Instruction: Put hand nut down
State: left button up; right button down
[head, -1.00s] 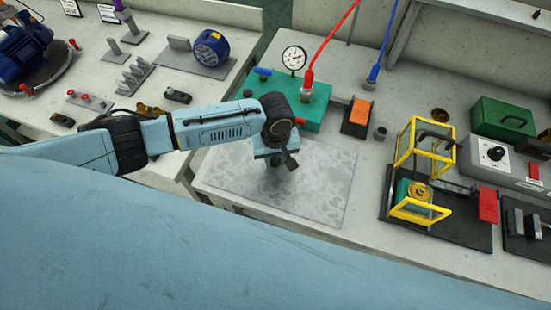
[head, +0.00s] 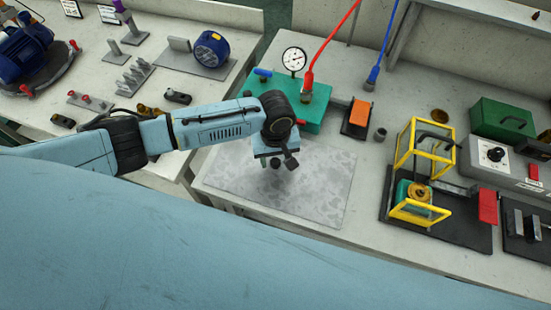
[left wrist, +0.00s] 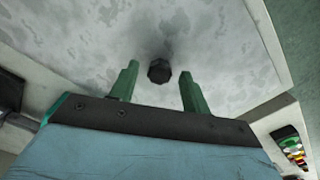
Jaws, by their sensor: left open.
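The hand nut (left wrist: 159,71) is a small dark knobbed piece. In the left wrist view it sits on the mottled grey mat, between and just beyond my fingertips, with a gap on both sides. In the head view the nut (head: 275,162) shows as a dark spot under my wrist. My left gripper (left wrist: 159,68) is open, its two green fingers apart and pointing at the mat (head: 315,190). In the head view the left gripper (head: 277,158) hangs low over the mat's left part. My right gripper is in neither view.
Behind the mat stands a green block (head: 310,115) with a gauge (head: 294,60) and a red hose. An orange-topped block (head: 358,116) and a small dark cylinder (head: 381,134) stand right of it. A yellow-framed guard (head: 427,145) is further right. The mat's right part is clear.

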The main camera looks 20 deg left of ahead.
aim_at(276, 162)
pick_arm(q)
notch_tip(276, 162, up, 11)
jog(key=p, duration=0.1)
dwell(0.4)
